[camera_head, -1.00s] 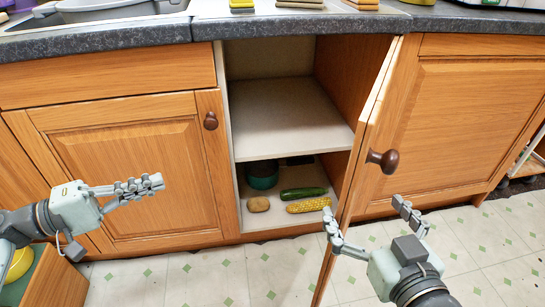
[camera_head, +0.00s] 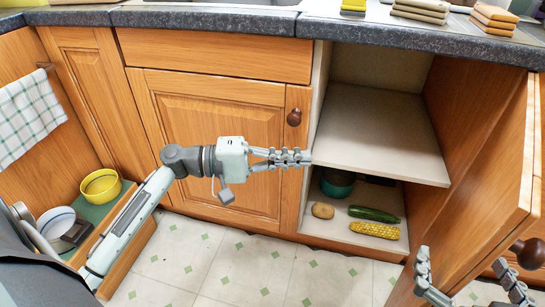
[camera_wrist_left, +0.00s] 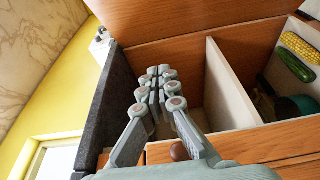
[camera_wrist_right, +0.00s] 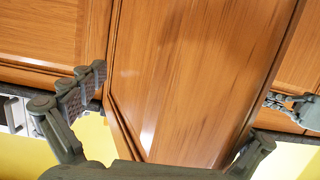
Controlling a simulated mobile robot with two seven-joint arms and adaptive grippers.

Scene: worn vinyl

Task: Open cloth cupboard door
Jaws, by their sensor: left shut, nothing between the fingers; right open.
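The wooden cupboard door (camera_head: 500,170) stands open at the right, its inner face towards the head view. Its dark round knob (camera_head: 530,253) shows near the right edge. My right gripper (camera_head: 468,282) is open at the lower right, a finger on either side of the door's free edge; in the right wrist view the door panel (camera_wrist_right: 190,80) runs between its fingers. Whether they touch the door cannot be told. My left gripper (camera_head: 308,157) is shut and empty, its tips before the cupboard's left frame, near the shelf edge. It also shows in the left wrist view (camera_wrist_left: 160,90).
The open cupboard has a bare shelf (camera_head: 380,130); below lie a potato (camera_head: 323,210), a cucumber (camera_head: 374,214), a corn cob (camera_head: 374,231) and a dark green pot (camera_head: 337,184). A closed door with a knob (camera_head: 294,117) is left. Folded cloths (camera_head: 420,10) lie on the counter.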

